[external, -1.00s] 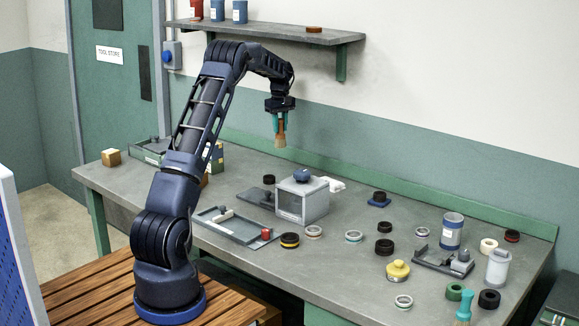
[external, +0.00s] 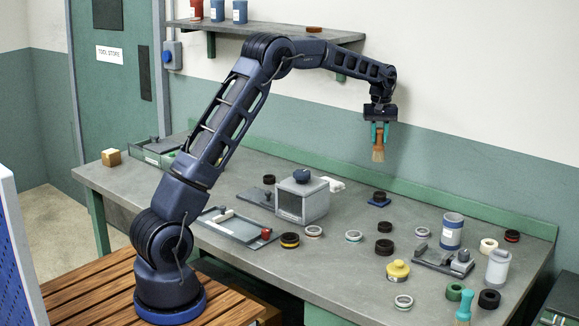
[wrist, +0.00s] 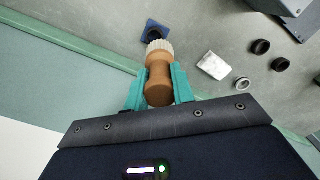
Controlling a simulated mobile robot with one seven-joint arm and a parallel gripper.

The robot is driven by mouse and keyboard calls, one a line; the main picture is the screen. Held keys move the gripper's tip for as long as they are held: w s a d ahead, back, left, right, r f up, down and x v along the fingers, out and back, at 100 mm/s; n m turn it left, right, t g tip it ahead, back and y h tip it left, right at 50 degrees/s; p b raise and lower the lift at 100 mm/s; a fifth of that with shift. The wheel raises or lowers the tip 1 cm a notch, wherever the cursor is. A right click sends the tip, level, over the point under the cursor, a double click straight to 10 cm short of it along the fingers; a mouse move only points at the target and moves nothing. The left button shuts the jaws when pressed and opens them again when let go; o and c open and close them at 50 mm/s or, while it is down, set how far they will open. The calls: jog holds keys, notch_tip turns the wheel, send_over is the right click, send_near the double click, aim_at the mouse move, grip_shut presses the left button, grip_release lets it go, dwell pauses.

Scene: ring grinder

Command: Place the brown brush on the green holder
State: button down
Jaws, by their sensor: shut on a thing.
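My gripper (external: 379,133) is shut on the brown brush (external: 377,153) and holds it upright, bristles down, high above the back of the bench. In the wrist view, the brush (wrist: 158,75) sits between the teal fingers of my gripper (wrist: 158,85), its pale bristles pointing away from my wrist. A low round green piece (external: 455,291), apparently the green holder, lies at the front right of the bench, well away from my gripper. It is small here, and I cannot make out its shape clearly. It does not show in the wrist view.
A teal-handled brush (external: 465,305) stands beside the green piece, with a black ring (external: 489,298) nearby. A yellow-topped item (external: 398,270), a blue canister (external: 452,230) and a grey-white bottle (external: 498,267) stand on the right. A grey box (external: 302,199) is mid-bench. Several rings lie scattered.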

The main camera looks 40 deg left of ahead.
jog(key=s+d+r+m, duration=0.2)
jog(key=s+d, duration=0.5)
jog(key=d, duration=0.6)
jog(key=s+d+r+m, duration=0.1)
jog(key=s+d+m, duration=0.2)
jog(key=s+d, duration=0.75)
jog(key=s+d+r+m, duration=0.2)
jog(key=s+d, duration=0.3)
jog(key=d, duration=1)
jog(key=s+d+m, duration=0.3)
jog(key=s+d, duration=0.7)
jog(key=s, duration=0.3)
jog(key=f, duration=1.8)
jog(key=shift+w+f, duration=0.1)
jog(key=shift+w, duration=0.1)
jog(key=shift+f, duration=0.15)
jog(key=c, duration=1.2)
grip_release()
